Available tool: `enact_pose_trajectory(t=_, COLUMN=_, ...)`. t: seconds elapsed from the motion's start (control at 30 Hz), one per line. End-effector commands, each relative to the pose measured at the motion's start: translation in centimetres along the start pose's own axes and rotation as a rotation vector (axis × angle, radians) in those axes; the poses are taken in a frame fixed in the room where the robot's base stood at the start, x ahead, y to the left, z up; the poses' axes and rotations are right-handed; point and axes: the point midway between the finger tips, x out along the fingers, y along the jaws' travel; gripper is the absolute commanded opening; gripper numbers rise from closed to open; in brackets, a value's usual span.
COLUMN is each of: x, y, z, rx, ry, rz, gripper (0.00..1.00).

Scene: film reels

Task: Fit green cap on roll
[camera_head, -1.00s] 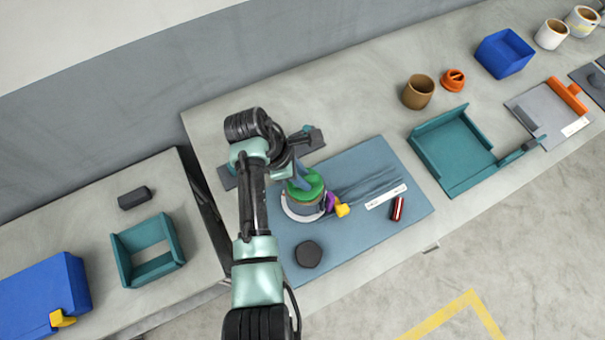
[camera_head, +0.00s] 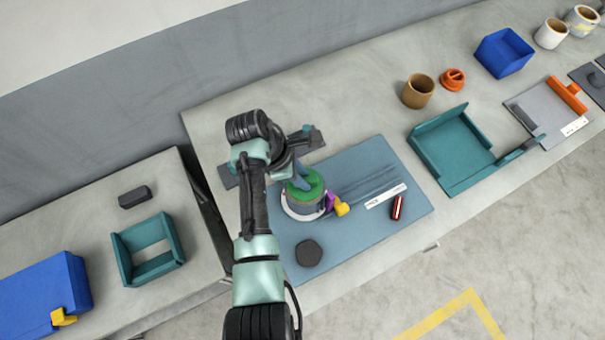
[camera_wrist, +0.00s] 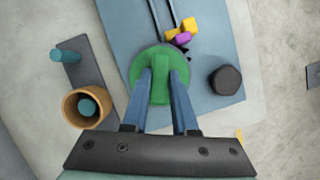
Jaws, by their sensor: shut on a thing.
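The green cap (camera_head: 306,186) is a round disc with a raised bar across its top, seen in the wrist view (camera_wrist: 141,68). My gripper (camera_wrist: 160,82) is shut on that bar, with one blue finger on each side. The roll (camera_head: 304,208) is a grey-blue cylinder with a pale ring around its lower part, standing on the blue mat (camera_head: 360,165). The cap is at the top of the roll in the head view. I cannot tell whether it is fully seated. In the wrist view the cap hides the roll.
Purple (camera_head: 329,201) and yellow (camera_head: 342,207) pieces lie close to the roll's right. A black puck (camera_head: 308,253) and a dark red cylinder (camera_head: 397,208) are also on the mat. In the wrist view, a tan cup (camera_wrist: 86,107) stands at left.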

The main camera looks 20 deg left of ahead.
Motion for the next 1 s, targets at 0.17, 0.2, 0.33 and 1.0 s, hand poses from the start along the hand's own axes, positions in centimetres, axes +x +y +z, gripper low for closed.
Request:
enact_pose_trajectory(t=0.17, x=0.4, y=0.0, z=-0.1, rx=0.000, ry=0.000, rz=0.000, gripper=0.00)
enact_pose_trajectory(t=0.2, x=0.5, y=0.0, z=-0.2, rx=0.000, ry=0.000, rz=0.000, gripper=0.00)
enact_pose_trajectory(t=0.33, x=0.6, y=0.0, z=-0.2, rx=0.000, ry=0.000, rz=0.001, gripper=0.32)
enact_pose_trajectory(t=1.0, x=-2.3, y=0.0, z=-0.1, rx=-0.001, ry=0.000, rz=0.001, gripper=0.39)
